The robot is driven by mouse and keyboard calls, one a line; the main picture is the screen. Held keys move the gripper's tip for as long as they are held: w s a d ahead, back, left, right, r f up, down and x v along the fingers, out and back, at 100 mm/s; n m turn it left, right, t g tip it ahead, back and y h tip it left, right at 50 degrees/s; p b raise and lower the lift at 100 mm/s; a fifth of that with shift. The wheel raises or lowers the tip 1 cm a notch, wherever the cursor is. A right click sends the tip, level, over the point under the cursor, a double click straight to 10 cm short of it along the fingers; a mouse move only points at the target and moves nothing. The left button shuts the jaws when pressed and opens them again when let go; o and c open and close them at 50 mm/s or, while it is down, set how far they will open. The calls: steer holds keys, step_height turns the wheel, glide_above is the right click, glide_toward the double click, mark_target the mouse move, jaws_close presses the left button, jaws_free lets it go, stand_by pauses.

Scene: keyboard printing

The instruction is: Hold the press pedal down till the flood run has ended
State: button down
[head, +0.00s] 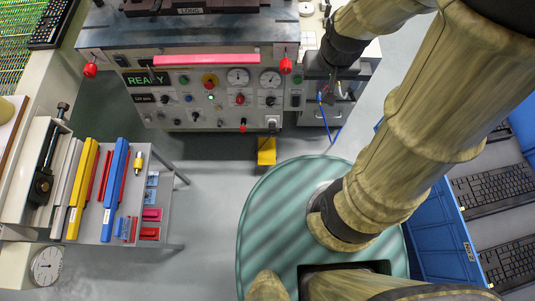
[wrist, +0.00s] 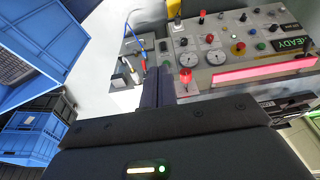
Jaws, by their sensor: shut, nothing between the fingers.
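The yellow press pedal (head: 266,151) is on the floor at the foot of the press's front panel (head: 215,97). A yellow part, likely the same pedal, shows at the top edge of the wrist view (wrist: 174,8). The display (head: 147,80) on the panel reads READY. My gripper (head: 331,92) is up at the panel's right side, above a small side table and well apart from the pedal. In the wrist view my gripper's dark fingers (wrist: 158,86) are shut together with nothing between them, close to a red-knobbed lever (wrist: 185,76).
A grey cart (head: 170,200) with blue, yellow and red bars stands at left. Blue crates with keyboards (head: 440,235) are at right. The side table (head: 340,112) holds blue cable and small items. Grey floor (head: 215,165) is clear between cart and pedal.

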steer(key=a+b+x, duration=0.3)
steer(key=b+x, duration=0.7)
steer(key=x, duration=0.5)
steer(key=a+b+x, duration=0.3)
steer(key=b+x, duration=0.6)
steer(key=x, duration=0.6)
steer(key=g+b, duration=0.1)
steer(key=b, duration=1.8)
glide_above(268, 160)
steer(key=s, duration=0.2)
step_height(268, 160, down, 30)
steer(key=shift+w+a+f, duration=0.15)
steer(key=shift+f, duration=0.1)
steer(key=f+b, duration=0.4)
steer(key=f, duration=0.3)
steer(key=w+f+b, duration=0.1)
steer(key=f+b, duration=0.3)
steer(key=f, duration=0.4)
steer(key=w+f+b, duration=0.1)
steer(key=f+b, duration=0.3)
steer(key=f, duration=0.3)
steer(key=shift+f+b, duration=0.3)
steer(key=shift+s+f+b, duration=0.25)
steer(key=shift+f+b, duration=0.1)
steer(key=shift+f, duration=0.1)
